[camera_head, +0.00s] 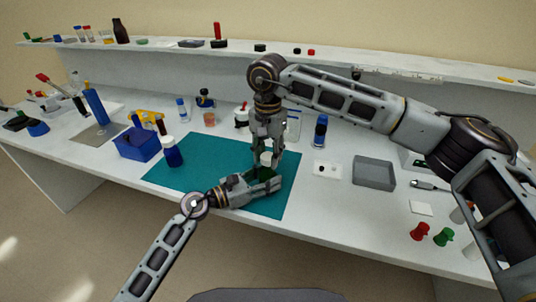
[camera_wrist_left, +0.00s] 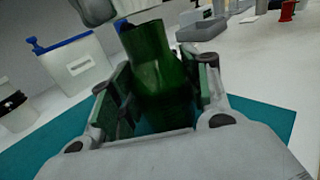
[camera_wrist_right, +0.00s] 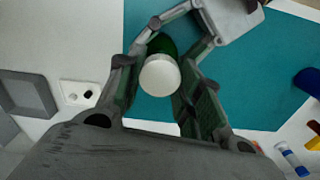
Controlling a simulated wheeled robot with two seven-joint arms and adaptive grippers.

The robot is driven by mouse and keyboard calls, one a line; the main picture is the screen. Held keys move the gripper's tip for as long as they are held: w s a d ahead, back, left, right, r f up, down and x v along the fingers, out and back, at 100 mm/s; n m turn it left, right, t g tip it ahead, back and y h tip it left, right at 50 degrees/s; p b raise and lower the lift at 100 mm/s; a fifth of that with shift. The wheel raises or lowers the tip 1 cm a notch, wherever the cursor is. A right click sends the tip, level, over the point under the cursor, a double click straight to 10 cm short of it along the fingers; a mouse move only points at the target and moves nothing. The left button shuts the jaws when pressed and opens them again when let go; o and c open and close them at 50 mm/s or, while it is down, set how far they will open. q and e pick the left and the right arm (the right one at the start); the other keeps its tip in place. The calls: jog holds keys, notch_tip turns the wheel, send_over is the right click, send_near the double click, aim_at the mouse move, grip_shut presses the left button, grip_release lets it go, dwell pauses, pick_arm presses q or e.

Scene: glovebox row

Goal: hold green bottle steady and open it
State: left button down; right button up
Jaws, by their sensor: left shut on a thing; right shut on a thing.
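The green bottle (camera_wrist_left: 160,70) stands upright between the fingers of my left gripper (camera_wrist_left: 165,95), which is shut on its body. Its bare rim shows in the left wrist view, with no cap on it. The white cap (camera_wrist_right: 160,76) is between the fingers of my right gripper (camera_wrist_right: 158,85), which is shut on it. In the right wrist view the bottle's green (camera_wrist_right: 161,44) shows behind the cap. In the head view the cap (camera_head: 266,159) is just above the bottle, which is mostly hidden by my left gripper (camera_head: 272,180).
A teal mat (camera_head: 205,160) lies under both grippers. A blue bottle with a white cap (camera_head: 172,155) and a blue box (camera_head: 138,145) are on the left. A grey tray (camera_head: 374,173) and a white card with two dots (camera_head: 326,169) are on the right. The mat's front is clear.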

aim_at(268, 156)
jog(key=shift+r, duration=2)
pick_arm(q)
jog(key=c, duration=0.6)
grip_release()
jog(key=shift+a, duration=0.2)
jog(key=shift+v, duration=5.85)
